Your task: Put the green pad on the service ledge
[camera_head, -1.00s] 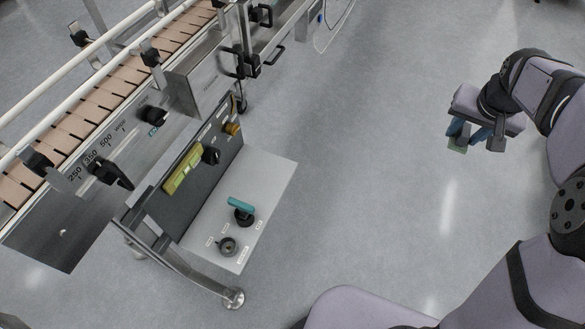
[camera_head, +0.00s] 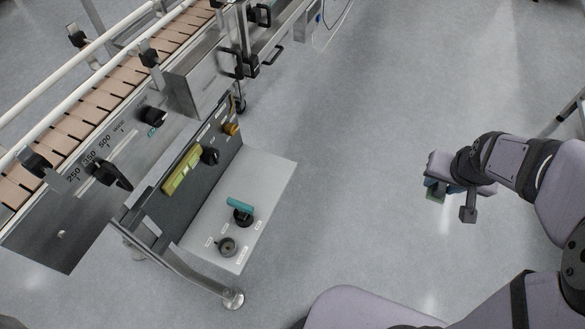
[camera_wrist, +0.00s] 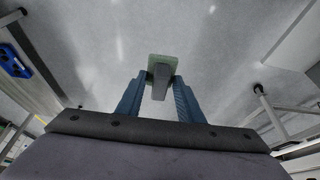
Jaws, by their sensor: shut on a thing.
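My gripper (camera_head: 441,187) hangs over open floor at the right of the head view, well apart from the machine. Its two blue fingers also show in the wrist view (camera_wrist: 160,84), shut on the grey grip of the green pad (camera_wrist: 159,58). The pad is a flat green plate beyond the fingertips. In the head view only a small green part of the pad (camera_head: 435,197) shows below the fingers. A light grey shelf (camera_head: 270,172) at the machine's lower front looks like the service ledge. A teal-handled black knob (camera_head: 241,208) and a dark round fitting (camera_head: 227,246) stand on it.
The conveyor (camera_head: 100,98) runs above. The shelf's upper right part is bare. Clear floor lies between gripper and shelf.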

